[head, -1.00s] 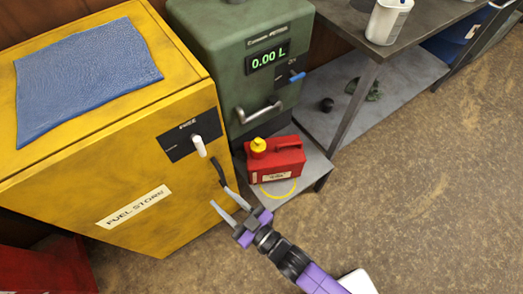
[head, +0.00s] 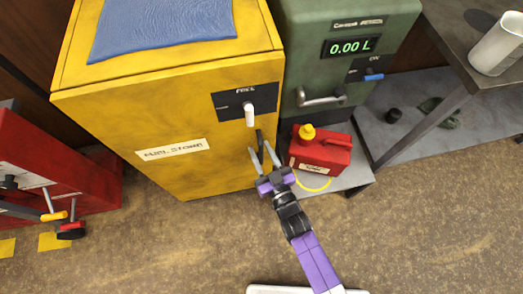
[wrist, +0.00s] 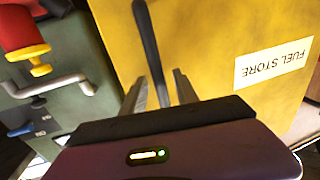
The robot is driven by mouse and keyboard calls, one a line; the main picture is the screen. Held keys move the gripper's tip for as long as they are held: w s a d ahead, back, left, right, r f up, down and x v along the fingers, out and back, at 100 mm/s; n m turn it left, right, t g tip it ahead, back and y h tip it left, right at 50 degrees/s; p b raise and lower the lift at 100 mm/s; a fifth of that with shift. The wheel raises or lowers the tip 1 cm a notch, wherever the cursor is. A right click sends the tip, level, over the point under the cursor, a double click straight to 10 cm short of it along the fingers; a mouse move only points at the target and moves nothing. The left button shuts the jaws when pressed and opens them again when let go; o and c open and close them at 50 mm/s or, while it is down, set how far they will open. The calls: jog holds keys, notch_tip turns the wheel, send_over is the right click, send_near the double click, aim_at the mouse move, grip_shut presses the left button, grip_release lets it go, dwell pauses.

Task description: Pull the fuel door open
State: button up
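The yellow fuel store cabinet (head: 205,172) stands at left centre in the head view, its front door looking shut. A black bar handle (head: 259,138) runs upright near the door's right edge. It also shows in the wrist view (wrist: 149,40). My gripper (head: 260,149) is at the handle's lower part, fingers open. In the wrist view, the handle lies between the two fingers (wrist: 158,88), with gaps visible on both sides. A white lever (head: 250,114) on a black panel marked FREE sits above the handle, pointing down.
A green fuel dispenser (head: 300,72) and a red fuel can (head: 320,150) on a low shelf stand close on the right. A red machine (head: 60,165) is at far left. Brown floor (head: 190,240) before the cabinet is clear.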

jog(key=shift+c, duration=0.5)
grip_shut()
dwell(1.0)
